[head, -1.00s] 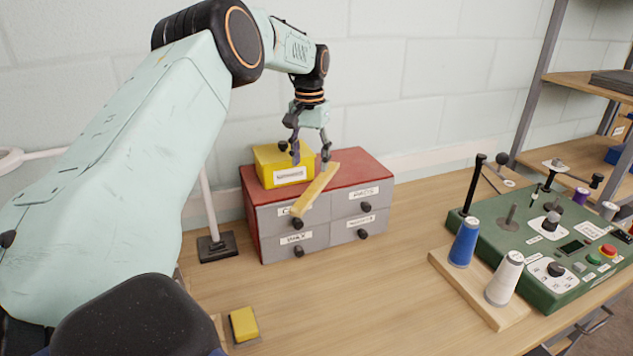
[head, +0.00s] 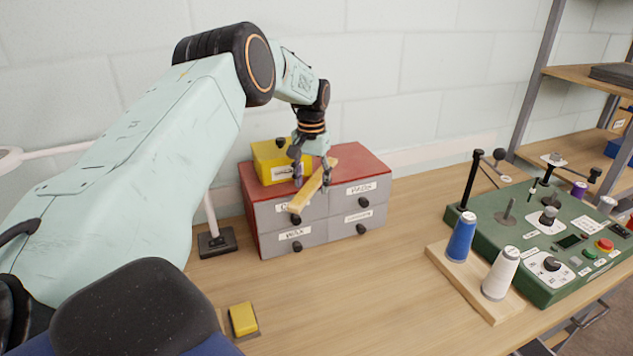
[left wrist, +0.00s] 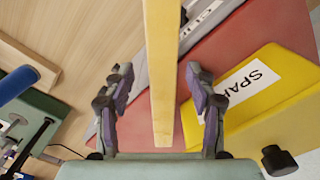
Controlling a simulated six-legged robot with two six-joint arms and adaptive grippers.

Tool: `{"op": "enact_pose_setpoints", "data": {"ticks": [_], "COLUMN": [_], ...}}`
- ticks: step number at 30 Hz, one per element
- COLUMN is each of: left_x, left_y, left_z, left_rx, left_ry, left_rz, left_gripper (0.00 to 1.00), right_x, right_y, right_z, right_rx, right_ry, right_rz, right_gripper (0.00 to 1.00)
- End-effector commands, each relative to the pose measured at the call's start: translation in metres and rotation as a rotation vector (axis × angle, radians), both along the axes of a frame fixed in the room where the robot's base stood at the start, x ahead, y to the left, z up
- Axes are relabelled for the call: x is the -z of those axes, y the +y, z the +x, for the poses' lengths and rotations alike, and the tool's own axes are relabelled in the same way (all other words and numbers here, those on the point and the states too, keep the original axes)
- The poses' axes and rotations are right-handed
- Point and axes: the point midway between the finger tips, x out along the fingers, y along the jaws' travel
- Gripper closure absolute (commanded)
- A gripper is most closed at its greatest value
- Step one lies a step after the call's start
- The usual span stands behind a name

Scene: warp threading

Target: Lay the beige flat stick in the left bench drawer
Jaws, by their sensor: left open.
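The beige flat stick (head: 308,191) lies on the red-topped drawer cabinet (head: 352,160), slanting toward its front edge with its near end overhanging the upper drawers. My left gripper (head: 312,180) is open, with one finger on each side of the stick. In the left wrist view the stick (left wrist: 160,60) runs between the two parted fingers (left wrist: 158,85), with gaps on both sides. The cabinet's several grey drawers are shut. I cannot tell which drawer is the left bench drawer. My right gripper is not in view.
A yellow box (head: 268,160) stands on the cabinet close beside the gripper. A lamp base (head: 217,242) is left of the cabinet. Blue (head: 461,238) and white (head: 501,273) spools and a green control panel (head: 540,240) are at right. The bench middle is clear.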

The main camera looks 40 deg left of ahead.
Motion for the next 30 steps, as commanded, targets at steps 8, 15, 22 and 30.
{"op": "enact_pose_setpoints", "data": {"ticks": [8,15,22,30], "left_x": [0.0001,0.0000,-0.0002,-0.0006], "left_y": [0.0012,0.0010,0.0010,0.0009], "left_z": [0.0007,0.0005,0.0005,0.0006], "left_rx": [0.000,0.000,0.000,0.000], "left_ry": [0.000,0.000,0.000,-0.001], "left_rz": [0.000,0.000,0.000,0.000], "left_gripper": [0.59,0.79,0.99,1.00], "right_x": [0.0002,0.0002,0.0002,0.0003], "right_y": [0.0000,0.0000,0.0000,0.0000], "right_z": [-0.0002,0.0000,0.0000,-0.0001], "right_rx": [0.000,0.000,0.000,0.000], "right_ry": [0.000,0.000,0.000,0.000], "right_rz": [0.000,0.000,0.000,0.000], "right_gripper": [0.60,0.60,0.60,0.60]}}
